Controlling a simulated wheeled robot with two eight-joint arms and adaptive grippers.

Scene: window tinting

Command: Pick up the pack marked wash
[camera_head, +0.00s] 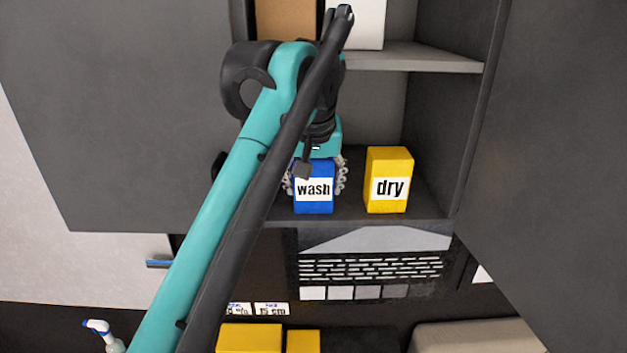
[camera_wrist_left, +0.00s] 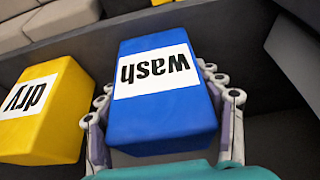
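The wash pack (camera_head: 313,200) is a blue box with a white label, upright on the lower cabinet shelf. In the left wrist view the wash pack (camera_wrist_left: 165,125) fills the middle, its label upside down. My left gripper (camera_head: 317,178) comes down from above, with one finger on each side of the pack. In the left wrist view the fingers of my left gripper (camera_wrist_left: 163,112) lie close along both sides of the pack. Whether both press on it is unclear. My right gripper is not in view.
A yellow dry pack (camera_head: 389,190) stands just right of the wash pack, and also shows in the left wrist view (camera_wrist_left: 40,130). An upper shelf (camera_head: 425,58) holds boxes above. An open cabinet door (camera_head: 555,150) is on the right. Yellow boxes (camera_head: 250,339) sit below.

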